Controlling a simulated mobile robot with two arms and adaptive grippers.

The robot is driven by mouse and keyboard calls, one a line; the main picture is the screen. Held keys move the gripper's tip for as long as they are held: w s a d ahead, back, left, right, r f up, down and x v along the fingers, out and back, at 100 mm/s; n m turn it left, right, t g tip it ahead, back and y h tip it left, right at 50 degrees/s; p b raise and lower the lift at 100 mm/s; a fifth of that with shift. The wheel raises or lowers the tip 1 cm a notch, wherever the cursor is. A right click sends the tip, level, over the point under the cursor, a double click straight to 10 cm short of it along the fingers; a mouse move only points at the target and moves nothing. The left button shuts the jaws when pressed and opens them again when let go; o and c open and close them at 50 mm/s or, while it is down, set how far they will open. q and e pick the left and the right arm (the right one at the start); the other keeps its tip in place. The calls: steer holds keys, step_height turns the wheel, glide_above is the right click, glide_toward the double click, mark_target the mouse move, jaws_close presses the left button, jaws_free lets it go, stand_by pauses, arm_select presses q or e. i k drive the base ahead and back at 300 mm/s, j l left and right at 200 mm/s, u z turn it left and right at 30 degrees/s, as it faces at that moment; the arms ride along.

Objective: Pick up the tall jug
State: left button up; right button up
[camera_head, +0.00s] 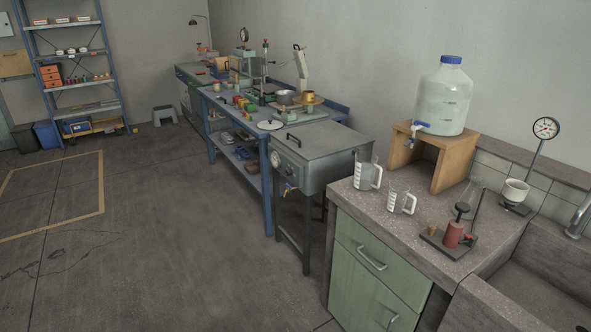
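Two clear measuring jugs with white markings stand upright on the concrete bench (375,208) at the right, near its left end. The tall jug (365,174) is the left and larger one, with its handle to the right. The shorter jug (399,200) stands apart from it, to the right and nearer. Neither of my grippers shows in the head view.
A wooden stand (455,160) holding a large water bottle (444,100) with a blue tap is behind the jugs. A metal box (325,155) stands left of the bench. Floor (190,250) is clear.

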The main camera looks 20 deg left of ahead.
mark_target(366, 163)
steer(key=u, duration=0.3)
steer(key=z, duration=2.25)
steer(key=u, duration=2.2)
steer(key=i+j+z, duration=0.1)
steer(key=i+j, duration=0.15)
steer(key=i+j+z, duration=0.1)
steer(key=j, duration=0.35)
steer(key=i+j+z, duration=0.1)
steer(key=i+j, duration=0.2)
steer(key=i+j+z, duration=0.1)
steer(key=j, duration=0.35)
steer(key=i+j+z, duration=0.1)
steer(key=i+j, duration=0.2)
steer(key=j, duration=0.1)
